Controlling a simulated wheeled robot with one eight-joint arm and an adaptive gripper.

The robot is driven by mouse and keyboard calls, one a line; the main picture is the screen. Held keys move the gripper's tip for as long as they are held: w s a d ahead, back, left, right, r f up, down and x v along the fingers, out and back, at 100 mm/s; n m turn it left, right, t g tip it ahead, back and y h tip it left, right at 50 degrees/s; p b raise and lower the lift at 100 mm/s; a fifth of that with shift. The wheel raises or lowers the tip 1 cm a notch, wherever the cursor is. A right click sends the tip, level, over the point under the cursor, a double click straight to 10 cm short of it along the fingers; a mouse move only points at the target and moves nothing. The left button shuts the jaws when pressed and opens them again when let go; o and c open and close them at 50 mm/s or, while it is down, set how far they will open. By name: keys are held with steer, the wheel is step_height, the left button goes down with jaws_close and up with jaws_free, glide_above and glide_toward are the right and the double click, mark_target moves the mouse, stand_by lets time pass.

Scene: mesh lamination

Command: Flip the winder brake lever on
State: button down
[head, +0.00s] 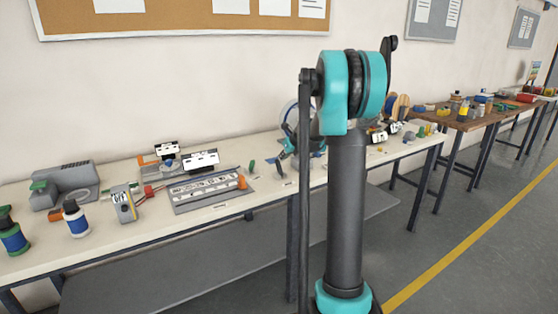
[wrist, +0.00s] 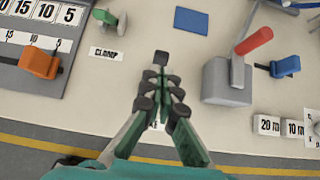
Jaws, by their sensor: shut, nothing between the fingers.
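A lever with a red handle (wrist: 254,41) rises from a grey block (wrist: 227,82) on the table, at the right in the wrist view. Its handle leans up and to the right. No name on it can be read, but a label (wrist: 153,125) ending in "KE" is mostly hidden under my fingers. My gripper (wrist: 161,76) is shut and empty above the table, left of the grey block and apart from the lever in the picture. In the head view my gripper (head: 285,150) shows small beside my arm, and the lever cannot be made out there.
A green clamp (wrist: 107,20) with a "CLAMP" label, an orange slider (wrist: 40,62) on a numbered board, a blue pad (wrist: 191,20) and a blue slider (wrist: 285,67) surround the gripper. The cream table (head: 145,222) carries several other devices. Bare tabletop lies between gripper and lever.

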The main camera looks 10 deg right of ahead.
steer(key=s+d+r, duration=0.1)
steer(key=s+r, duration=0.2)
steer(key=r, duration=0.7)
steer(key=s+a+f+n+g+h, duration=0.1)
steer(key=s+a+f+n, duration=0.1)
steer(key=s+f+n, duration=0.5)
steer(key=s+a+f+n+g+h, duration=0.1)
steer(key=s+a+f+n, duration=0.2)
steer(key=s+f+n, duration=0.5)
steer(key=s+a+f+n+g, duration=0.2)
steer(key=s+f+n, duration=0.6)
steer(key=s+n, duration=0.9)
steer(key=s, duration=1)
steer(key=shift+s+a+h, duration=0.2)
steer(key=shift+s+h, duration=0.1)
steer(key=shift+h, duration=0.1)
steer(key=shift+f, duration=0.1)
